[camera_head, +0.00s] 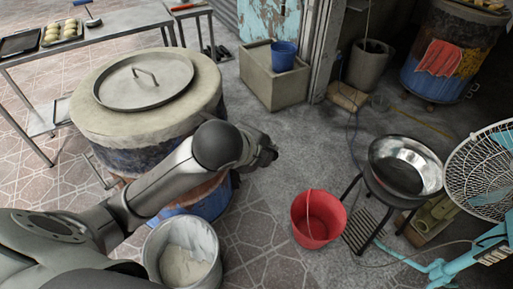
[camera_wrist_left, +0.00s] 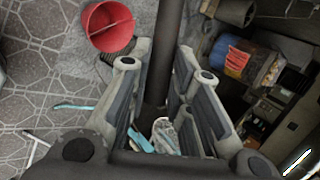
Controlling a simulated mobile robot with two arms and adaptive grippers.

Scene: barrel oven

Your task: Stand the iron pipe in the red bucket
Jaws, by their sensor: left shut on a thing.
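The red bucket (camera_head: 318,222) stands upright on the floor right of centre in the head view, its thin handle raised. It also shows at the upper left of the left wrist view (camera_wrist_left: 107,28). My left gripper (camera_head: 268,152) is up and left of the bucket in the head view. In the wrist view, my left gripper (camera_wrist_left: 158,95) is shut on a dark iron pipe (camera_wrist_left: 166,50), which runs up from between the fingers to the top edge. I cannot make out the pipe in the head view. The bucket's bottom is partly visible. My right gripper is not in view.
A metal basin (camera_head: 406,167) on a stool and a turquoise fan (camera_head: 492,172) stand right of the bucket. A pale bucket (camera_head: 184,258) and the lidded barrel oven (camera_head: 100,118) are at left. Bare floor lies behind the red bucket.

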